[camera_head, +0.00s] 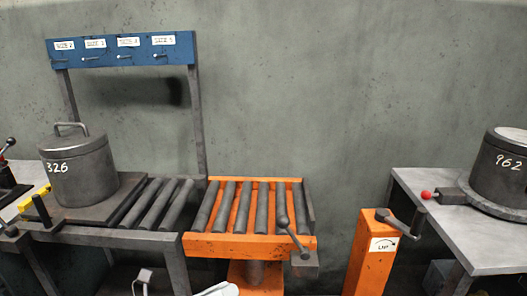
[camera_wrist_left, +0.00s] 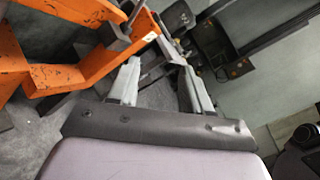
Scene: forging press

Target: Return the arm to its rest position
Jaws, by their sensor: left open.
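My left gripper (camera_wrist_left: 162,72) is open in the left wrist view. Its two pale fingers stand apart with nothing between them, above a grey floor. In the head view only a pale piece, which seems to be part of my left arm or gripper, shows at the bottom edge, below the orange roller table (camera_head: 250,240). My right gripper is in neither view.
A lidded pot marked 326 (camera_head: 80,168) stands on a plate left of the rollers. A blue hook rail (camera_head: 125,50) is behind. An orange crank post (camera_head: 372,255) and a grey table (camera_head: 440,215) with a pot marked 962 (camera_head: 500,170) stand right. An orange frame (camera_wrist_left: 60,75) is near my left gripper.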

